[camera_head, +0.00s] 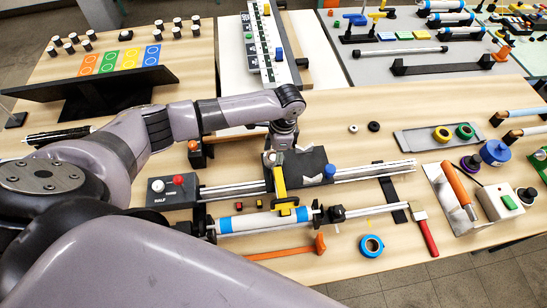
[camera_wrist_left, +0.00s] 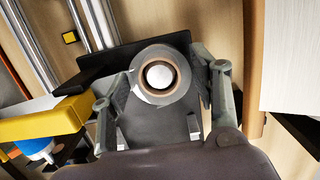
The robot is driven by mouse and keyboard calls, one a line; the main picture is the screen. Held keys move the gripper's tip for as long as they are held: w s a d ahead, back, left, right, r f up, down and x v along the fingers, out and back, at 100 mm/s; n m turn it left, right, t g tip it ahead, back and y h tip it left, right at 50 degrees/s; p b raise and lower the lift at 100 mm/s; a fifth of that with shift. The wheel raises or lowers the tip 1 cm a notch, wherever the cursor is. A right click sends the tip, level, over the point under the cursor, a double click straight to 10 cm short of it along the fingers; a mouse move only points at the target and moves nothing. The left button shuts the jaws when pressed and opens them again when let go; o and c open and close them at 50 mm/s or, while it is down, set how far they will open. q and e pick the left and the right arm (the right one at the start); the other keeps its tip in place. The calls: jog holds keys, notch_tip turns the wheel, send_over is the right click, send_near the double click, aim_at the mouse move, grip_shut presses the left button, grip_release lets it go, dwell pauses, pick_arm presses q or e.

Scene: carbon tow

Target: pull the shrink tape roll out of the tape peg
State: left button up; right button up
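The shrink tape roll (camera_wrist_left: 141,84), a grey ring with a brown core, shows end-on in the left wrist view. A white round peg end (camera_wrist_left: 160,76) fills the middle of its core, so the roll is around the peg. My left gripper (camera_wrist_left: 163,92) has one finger on each side of the roll. The fingers are spread, and I cannot make out firm contact with the roll. In the head view my left gripper (camera_head: 271,158) points down above the black plate behind the yellow arm, and it mostly hides the roll. My right gripper is not in view.
A yellow arm (camera_head: 279,183) stands close beside the left gripper, over a blue-and-white roller (camera_head: 250,222). Metal rails (camera_head: 350,174) run along the bench. A blue tape ring (camera_head: 371,246) and a red-handled tool (camera_head: 428,236) lie at the front. Bare wood is free at centre right.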

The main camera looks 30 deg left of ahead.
pick_arm(q)
jog(key=c, duration=0.7)
jog(key=shift+o, duration=0.2)
